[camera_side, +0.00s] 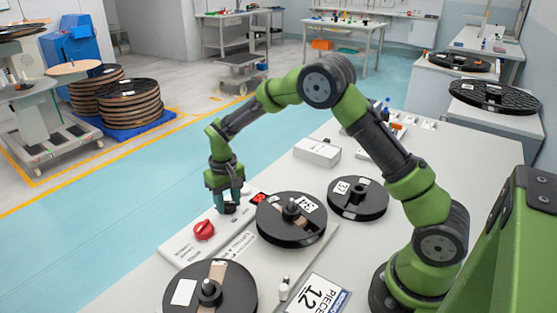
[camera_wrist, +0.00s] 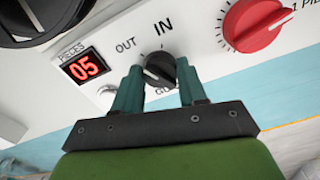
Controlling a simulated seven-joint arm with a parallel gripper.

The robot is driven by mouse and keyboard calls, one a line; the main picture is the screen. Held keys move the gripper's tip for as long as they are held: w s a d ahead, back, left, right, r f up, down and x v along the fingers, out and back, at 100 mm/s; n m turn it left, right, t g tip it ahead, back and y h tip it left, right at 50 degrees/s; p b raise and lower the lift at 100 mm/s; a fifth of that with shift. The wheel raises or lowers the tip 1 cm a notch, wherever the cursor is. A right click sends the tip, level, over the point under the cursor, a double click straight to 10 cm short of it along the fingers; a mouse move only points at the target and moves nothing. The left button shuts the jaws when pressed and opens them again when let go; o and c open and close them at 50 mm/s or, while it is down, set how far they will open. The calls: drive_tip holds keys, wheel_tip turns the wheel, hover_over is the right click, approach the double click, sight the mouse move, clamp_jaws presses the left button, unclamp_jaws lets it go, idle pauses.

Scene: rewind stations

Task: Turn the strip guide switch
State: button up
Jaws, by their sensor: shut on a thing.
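The strip guide switch (camera_wrist: 160,69) is a small black rotary knob on the white control panel. In the wrist view the labels OUT and IN stand above it, and a partly hidden label lies below it. A pale mark shows on the knob, but I cannot tell exactly where it points. My gripper (camera_wrist: 158,75) is shut on the knob, one dark green finger on each side. In the side view my gripper (camera_side: 228,205) reaches down to the panel; the fingers hide most of the knob there.
A red knob (camera_wrist: 254,27) sits right of the switch on the panel. A red display (camera_wrist: 84,67) reading 05 and a silver button (camera_wrist: 107,94) are to its left. Black reels (camera_side: 290,222) stand close by in the side view, with a white box (camera_side: 317,152) behind.

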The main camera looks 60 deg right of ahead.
sight(232, 207)
drive_tip(key=shift+r+n, duration=0.1)
drive_tip(key=shift+n, duration=0.2)
drive_tip(key=o, duration=1.1)
drive_tip(key=shift+c, duration=0.2)
wheel_tip(232, 207, up, 17)
drive_tip(key=s+a+r+t+y, duration=0.1)
drive_tip(key=s+r+t, duration=0.1)
drive_tip(key=s, duration=1)
drive_tip(key=s+a+r+m+t+y, duration=0.1)
drive_tip(key=s+t, duration=0.4)
drive_tip(key=s, duration=0.8)
drive_tip(key=shift+s+a+r+m, duration=0.15)
drive_tip(key=shift+r+m, duration=0.15)
drive_tip(key=shift+r, duration=0.55)
